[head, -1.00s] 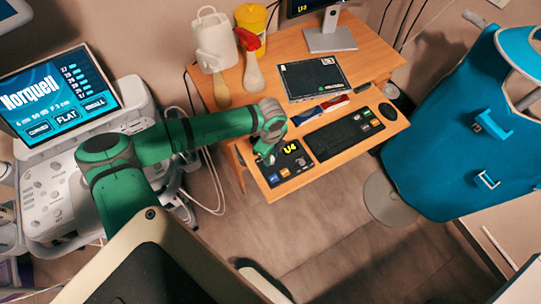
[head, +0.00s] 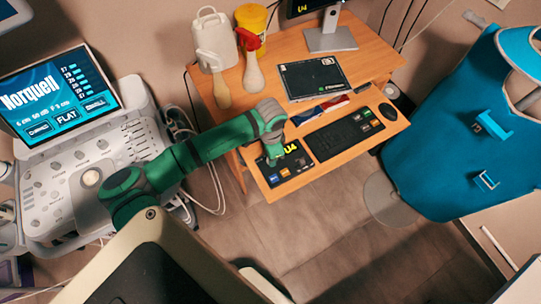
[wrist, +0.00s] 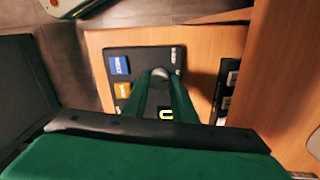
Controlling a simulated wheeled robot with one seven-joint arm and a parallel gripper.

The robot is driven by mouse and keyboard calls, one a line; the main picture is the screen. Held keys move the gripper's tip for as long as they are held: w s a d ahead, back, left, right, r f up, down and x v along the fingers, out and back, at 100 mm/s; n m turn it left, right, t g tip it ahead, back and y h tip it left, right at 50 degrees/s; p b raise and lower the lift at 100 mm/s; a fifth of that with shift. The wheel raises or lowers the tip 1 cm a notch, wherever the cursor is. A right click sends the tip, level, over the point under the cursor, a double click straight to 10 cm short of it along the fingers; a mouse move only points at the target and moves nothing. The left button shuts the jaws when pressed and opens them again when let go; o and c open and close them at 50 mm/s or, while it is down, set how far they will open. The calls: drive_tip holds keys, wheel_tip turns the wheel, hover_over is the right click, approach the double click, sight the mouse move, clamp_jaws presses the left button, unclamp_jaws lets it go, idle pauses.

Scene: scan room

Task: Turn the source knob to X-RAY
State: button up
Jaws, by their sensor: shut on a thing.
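The control panel (head: 287,167) is a flat black box on the front left of the wooden desk, with a yellow "U4" readout. In the wrist view the panel (wrist: 145,58) shows a blue label (wrist: 118,65) and an orange label (wrist: 123,89) left of the knob, and small white marks right of it, too small to read. The source knob (wrist: 160,73) is a grey round cap between my fingertips. My gripper (head: 273,160) reaches down onto the panel from above. In the wrist view my gripper (wrist: 159,82) is shut on the knob; the fingers hide its sides and pointer.
A black keyboard (head: 343,135) lies right of the panel, with a mouse (head: 388,111) beyond it. An ultrasound console (head: 75,165) is at left, a blue apron (head: 470,150) at right.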

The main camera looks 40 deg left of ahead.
drive_tip(key=n, duration=0.3)
drive_tip(key=shift+n, duration=2.1)
drive_tip(key=o, duration=1)
drive_tip(key=shift+o, duration=0.2)
drive_tip(key=shift+r, duration=0.15)
wheel_tip(320, 180, up, 11)
drive_tip(key=shift+f, duration=0.2)
drive_tip(key=shift+a+f, duration=0.1)
